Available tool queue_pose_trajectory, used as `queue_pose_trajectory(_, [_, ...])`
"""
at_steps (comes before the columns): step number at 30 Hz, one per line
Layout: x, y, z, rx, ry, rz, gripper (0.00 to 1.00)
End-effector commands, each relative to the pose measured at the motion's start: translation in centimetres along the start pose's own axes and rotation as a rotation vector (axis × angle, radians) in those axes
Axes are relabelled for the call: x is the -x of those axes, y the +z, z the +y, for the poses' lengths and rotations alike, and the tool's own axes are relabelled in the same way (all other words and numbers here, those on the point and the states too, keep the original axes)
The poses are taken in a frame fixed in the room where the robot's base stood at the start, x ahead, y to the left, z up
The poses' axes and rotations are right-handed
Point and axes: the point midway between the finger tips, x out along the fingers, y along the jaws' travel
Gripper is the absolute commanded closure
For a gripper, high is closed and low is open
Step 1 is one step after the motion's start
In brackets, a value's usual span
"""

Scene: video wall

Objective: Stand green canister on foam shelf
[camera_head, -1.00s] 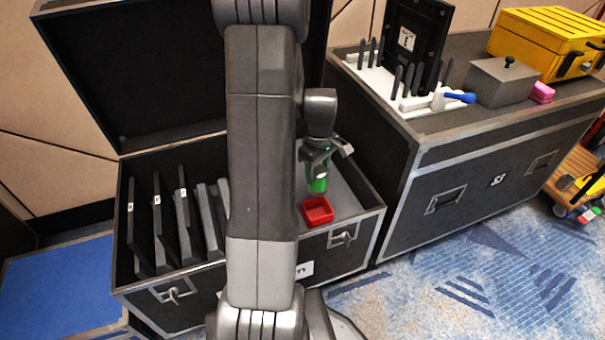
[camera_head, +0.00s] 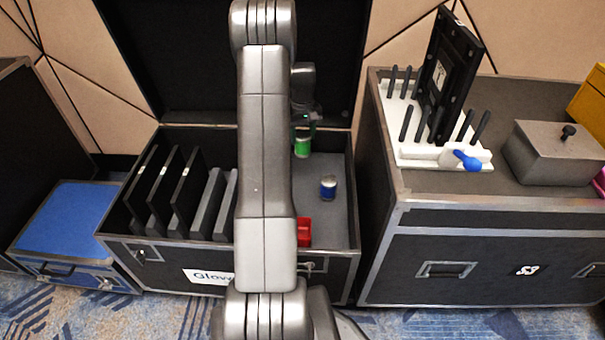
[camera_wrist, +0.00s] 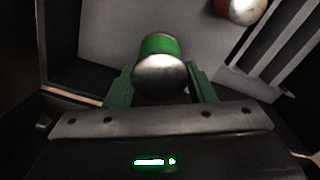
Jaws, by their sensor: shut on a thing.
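The green canister (camera_head: 302,147) has a silver end and is held by my gripper (camera_head: 303,130) at the back of the open case's right side. In the wrist view the canister (camera_wrist: 160,46) sits between the two green fingers of my gripper (camera_wrist: 160,68), which is shut on it. The grey foam shelf (camera_head: 340,218) fills the case's right side and shows behind the canister in the wrist view (camera_wrist: 105,35). I cannot tell whether the canister touches the foam. My arm hides part of the shelf.
An orange-banded canister (camera_wrist: 243,10) shows in the wrist view. Dark panels (camera_head: 172,190) stand in the case's left side. The raised lid (camera_head: 190,70) is behind.

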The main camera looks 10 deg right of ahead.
Motion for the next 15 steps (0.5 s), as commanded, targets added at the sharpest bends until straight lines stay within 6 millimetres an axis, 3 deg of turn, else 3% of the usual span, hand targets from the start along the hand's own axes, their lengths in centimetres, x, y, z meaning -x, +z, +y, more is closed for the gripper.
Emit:
queue_pose_trajectory(6, [-3.9,0.0,0.0,-0.001,-0.001,-0.003,0.77])
queue_pose_trajectory(15, [-7.5,0.1,0.0,0.000,-0.001,-0.003,0.77])
